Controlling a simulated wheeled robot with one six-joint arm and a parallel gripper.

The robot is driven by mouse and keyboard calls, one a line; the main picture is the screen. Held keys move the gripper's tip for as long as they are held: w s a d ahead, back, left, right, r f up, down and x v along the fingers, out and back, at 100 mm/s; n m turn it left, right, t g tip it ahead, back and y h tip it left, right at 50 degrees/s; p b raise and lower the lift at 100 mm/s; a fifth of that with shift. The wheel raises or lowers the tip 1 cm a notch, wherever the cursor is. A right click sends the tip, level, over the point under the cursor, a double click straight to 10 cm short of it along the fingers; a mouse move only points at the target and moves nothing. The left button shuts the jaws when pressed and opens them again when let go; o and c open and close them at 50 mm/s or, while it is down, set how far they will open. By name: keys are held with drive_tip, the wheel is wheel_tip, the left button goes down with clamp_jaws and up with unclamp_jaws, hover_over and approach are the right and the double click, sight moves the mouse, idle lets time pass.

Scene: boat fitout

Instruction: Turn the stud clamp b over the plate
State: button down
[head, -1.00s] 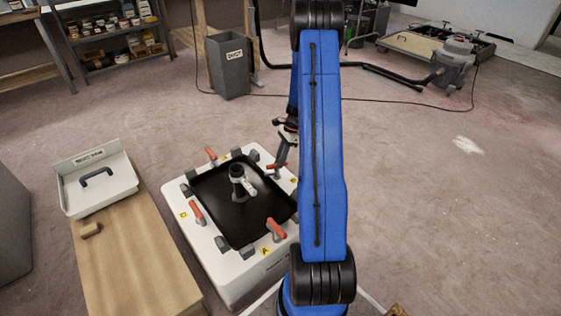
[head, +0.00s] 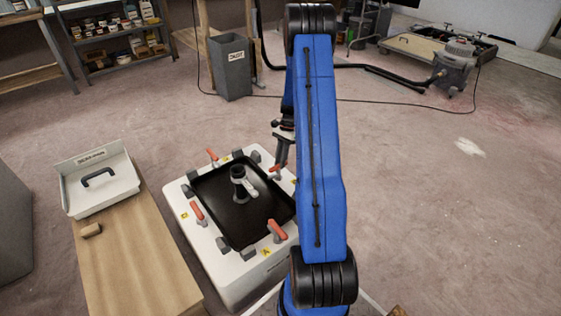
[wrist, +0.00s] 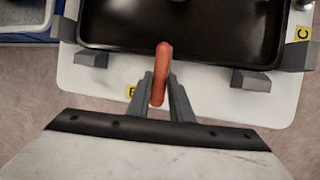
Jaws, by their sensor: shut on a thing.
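The black plate (head: 232,215) lies on a white block (head: 232,285) with grey stops and orange-handled clamps around its edge. Clamp b's orange handle (head: 278,169) is on the right side, partly behind my arm. In the wrist view, the handle (wrist: 162,65) stands between the two grey fingers of my gripper (wrist: 160,95), which is shut on it. The handle's far end overlaps the near rim of the plate (wrist: 120,30) in that view. A yellow B label (wrist: 131,91) is partly hidden by a finger. In the head view, my gripper (head: 281,150) is small and partly hidden.
A dark post with a pale lever (head: 240,182) stands on the plate. Other clamp handles stand at the left (head: 197,211), front (head: 277,230) and back (head: 212,154). A wooden bench (head: 137,250) with a white tray (head: 100,185) is at left. The floor at right is open.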

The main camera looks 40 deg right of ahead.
drive_tip(key=shift+s+a, duration=0.1)
drive_tip(key=c, duration=1.6)
unclamp_jaws()
drive_tip(key=v, duration=1.7)
drive_tip(key=shift+r, duration=0.15)
